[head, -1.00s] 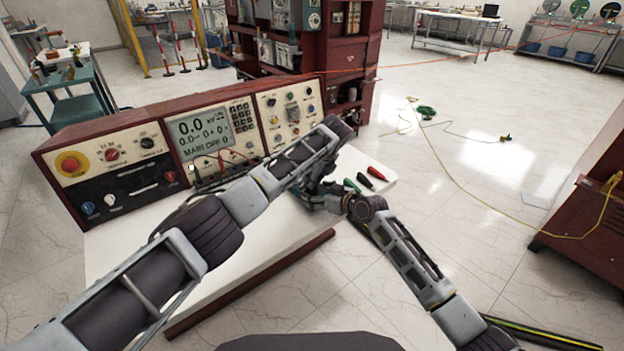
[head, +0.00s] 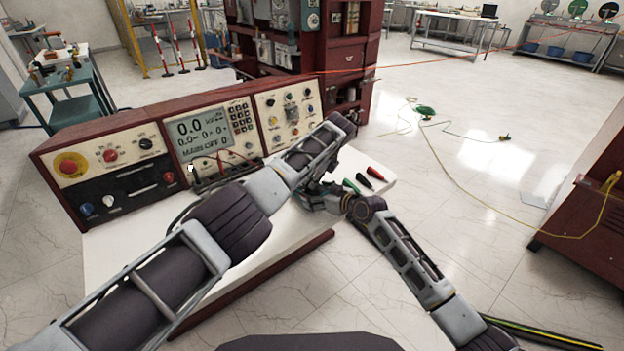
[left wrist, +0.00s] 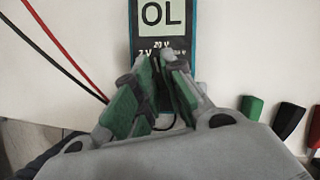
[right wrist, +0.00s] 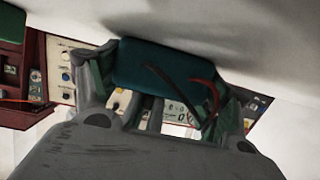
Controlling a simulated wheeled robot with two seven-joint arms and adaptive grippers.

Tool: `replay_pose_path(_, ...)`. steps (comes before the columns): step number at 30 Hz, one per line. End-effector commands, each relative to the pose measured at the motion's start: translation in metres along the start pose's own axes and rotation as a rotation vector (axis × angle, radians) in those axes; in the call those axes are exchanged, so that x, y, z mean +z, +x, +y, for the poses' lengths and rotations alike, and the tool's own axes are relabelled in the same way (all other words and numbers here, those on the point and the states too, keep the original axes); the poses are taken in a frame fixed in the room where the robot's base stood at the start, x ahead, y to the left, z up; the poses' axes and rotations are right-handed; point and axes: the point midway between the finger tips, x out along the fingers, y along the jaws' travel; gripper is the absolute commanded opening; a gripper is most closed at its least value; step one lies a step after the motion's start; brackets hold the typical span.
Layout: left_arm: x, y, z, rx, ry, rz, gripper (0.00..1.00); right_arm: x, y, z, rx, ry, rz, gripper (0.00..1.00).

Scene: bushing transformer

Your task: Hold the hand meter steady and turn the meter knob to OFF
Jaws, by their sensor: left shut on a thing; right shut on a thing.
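The hand meter (left wrist: 162,14) shows in the left wrist view with a teal edge and a screen reading OL. The marking "20 V" shows under the screen. My left gripper (left wrist: 166,62) is shut over the meter's knob, which its green-padded fingers hide; the knob's pointer cannot be read. In the right wrist view the teal back or side of the meter (right wrist: 150,65) lies between the fingers of my right gripper (right wrist: 160,80), which is shut on it. In the head view both grippers meet over the table's right part, and my arms mostly hide the meter.
A console (head: 150,148) with knobs, buttons and a lit screen stands along the back of the white table (head: 130,255). Green, black and red clips (head: 364,181) lie right of the grippers. Red and black leads (left wrist: 72,50) run left of the meter.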

Motion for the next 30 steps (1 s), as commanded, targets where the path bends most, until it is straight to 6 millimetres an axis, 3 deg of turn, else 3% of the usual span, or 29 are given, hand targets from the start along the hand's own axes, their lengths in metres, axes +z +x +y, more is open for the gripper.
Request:
replay_pose_path(10,0.0044,0.003,0.0004,0.001,-0.008,-0.009,0.0,-0.0004,0.0003,-0.0038,-0.007,-0.001,0.0,0.39)
replay_pose_path(11,0.0043,0.003,0.0004,0.001,-0.008,-0.009,0.13,-0.0004,0.0003,-0.0038,-0.007,-0.001,0.0,0.39)
replay_pose_path(16,0.0038,0.0033,0.0008,0.002,-0.007,-0.007,0.33,-0.0003,0.0002,-0.0029,-0.005,0.0,0.0,0.39)
replay_pose_path(30,0.0008,-0.0012,0.0003,0.003,-0.004,-0.003,0.33,-0.0001,0.0,-0.0004,-0.001,0.0,0.0,0.39)
